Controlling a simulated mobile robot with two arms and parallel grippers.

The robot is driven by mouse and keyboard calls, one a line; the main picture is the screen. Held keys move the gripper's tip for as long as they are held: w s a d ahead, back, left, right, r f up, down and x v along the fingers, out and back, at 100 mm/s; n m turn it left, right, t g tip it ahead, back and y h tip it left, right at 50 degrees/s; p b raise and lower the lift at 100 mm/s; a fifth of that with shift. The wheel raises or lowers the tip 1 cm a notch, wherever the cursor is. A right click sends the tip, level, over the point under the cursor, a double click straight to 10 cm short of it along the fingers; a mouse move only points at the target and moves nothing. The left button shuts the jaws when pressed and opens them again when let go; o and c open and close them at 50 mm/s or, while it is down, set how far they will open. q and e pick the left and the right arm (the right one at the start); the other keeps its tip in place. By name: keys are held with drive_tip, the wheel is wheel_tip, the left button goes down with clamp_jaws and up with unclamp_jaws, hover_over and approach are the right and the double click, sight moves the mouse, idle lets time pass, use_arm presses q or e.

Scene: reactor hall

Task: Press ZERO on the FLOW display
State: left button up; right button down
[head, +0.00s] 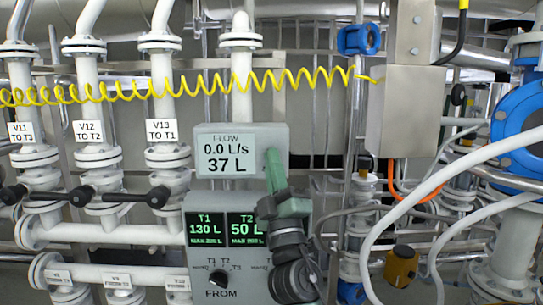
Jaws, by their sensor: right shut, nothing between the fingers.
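The FLOW display (228,158) is a grey box at the centre of the head view. Its screen reads 0.0 L/s and 37 L. My right gripper (272,158) comes up from below, with its green fingers together and empty. The fingertips are in front of the right part of the FLOW box, to the right of the screen. They cover that part, and no ZERO button shows. I cannot tell whether the fingertips touch the box. My left gripper is not in view.
Below is a panel with the T1 screen (205,229) at 130 L, the T2 screen (246,229) at 50 L and a FROM knob (219,278). White pipes with black-handled valves stand left. A yellow coiled hose (210,84) crosses above.

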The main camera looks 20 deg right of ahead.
drive_tip(key=shift+w+d, duration=0.1)
drive_tip(key=shift+w, duration=0.15)
drive_tip(key=shift+s, duration=0.1)
idle(0.4)
drive_tip(key=shift+s+a, duration=0.25)
drive_tip(key=shift+s, duration=0.55)
drive_tip(key=s+p, duration=0.1)
drive_tip(key=s, duration=0.1)
drive_tip(key=s+a+p, duration=0.1)
drive_tip(key=s, duration=0.1)
drive_tip(key=shift+s+a, duration=0.2)
drive_tip(key=shift+s, duration=0.2)
drive_tip(key=shift+f+h, duration=0.1)
drive_tip(key=shift+h, duration=0.2)
